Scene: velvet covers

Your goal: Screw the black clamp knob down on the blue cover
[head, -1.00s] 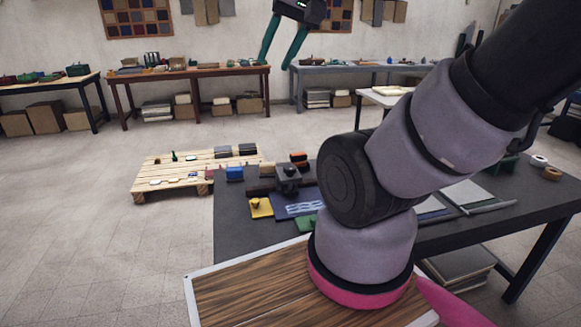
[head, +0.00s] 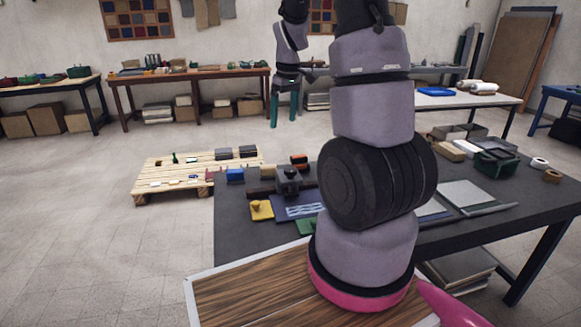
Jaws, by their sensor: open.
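The blue cover (head: 299,206), dark blue with pale wavy marks, lies on the dark table, partly hidden behind my arm. A dark grey block-like fixture (head: 288,186) stands at its back edge. A black rounded top (head: 288,172) on it looks like the clamp knob, but it is too small to be sure. My gripper (head: 284,106), with green fingers pointing down, is open and appears empty. It is raised well above and beyond the table, apart from the cover and the fixture.
A yellow piece with a knob (head: 261,209) and a green piece (head: 305,227) lie near the cover. A blue block (head: 235,174) is at the table's back left corner. Trays and a dark green crate (head: 497,162) are on the right. A low pallet (head: 150,188) stands behind left.

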